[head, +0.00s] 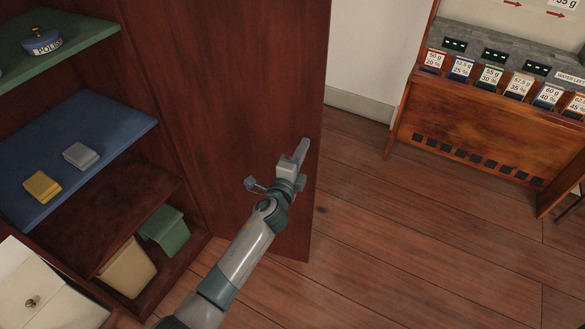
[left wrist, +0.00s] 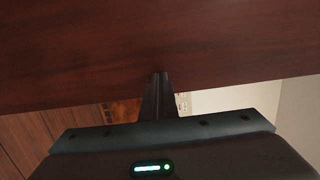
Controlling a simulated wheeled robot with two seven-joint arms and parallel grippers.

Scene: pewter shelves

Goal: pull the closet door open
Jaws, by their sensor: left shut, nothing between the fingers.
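The closet door (head: 240,100) is a dark red-brown wooden panel. In the head view it stands open, swung out to the right of the shelves. My left gripper (head: 302,148) is shut and empty, close to the door's free edge and in front of the face I see. In the left wrist view the closed fingers (left wrist: 161,82) overlap the lower edge of the door panel (left wrist: 150,45); I cannot tell whether they touch it. No door handle shows. My right gripper is not in view.
The closet has a green shelf (head: 80,38) with a polish tin (head: 42,42), a blue shelf (head: 105,125) with yellow and grey blocks, and bins below. A wooden cabinet (head: 470,130) with labelled packets stands at the right. The plank floor (head: 400,230) between is clear.

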